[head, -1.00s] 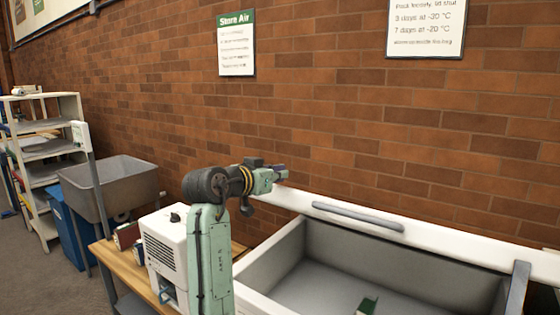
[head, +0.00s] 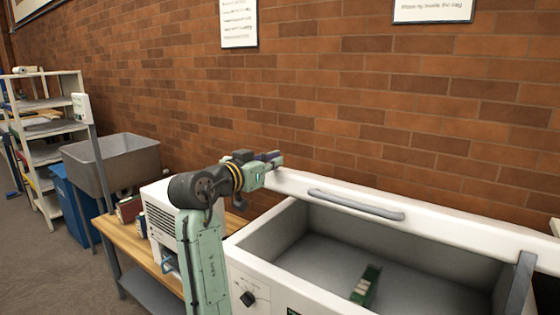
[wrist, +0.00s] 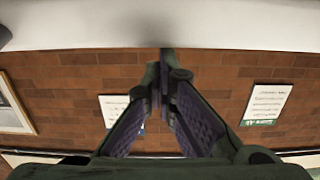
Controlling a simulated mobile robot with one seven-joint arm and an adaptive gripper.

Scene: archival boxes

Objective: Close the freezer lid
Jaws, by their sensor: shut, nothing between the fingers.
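The white chest freezer (head: 252,261) stands open at the right in the head view, its grey inside showing. Its white lid (head: 440,227) is raised at the back, with a grey handle (head: 355,205) along it and a grey arm at the right end. My gripper (head: 279,157) is at the lid's left end, just above its edge in the picture; I cannot tell whether it touches. In the wrist view my gripper's fingers (wrist: 164,58) are together and empty. A white surface (wrist: 230,24), probably the lid, is just beyond the tips.
A green and white box (head: 366,285) lies inside the freezer. A wooden bench (head: 140,246) with a white appliance (head: 160,220) stands left of it, then a grey sink (head: 115,165) and shelves (head: 45,150). A brick wall (head: 330,110) with signs is behind.

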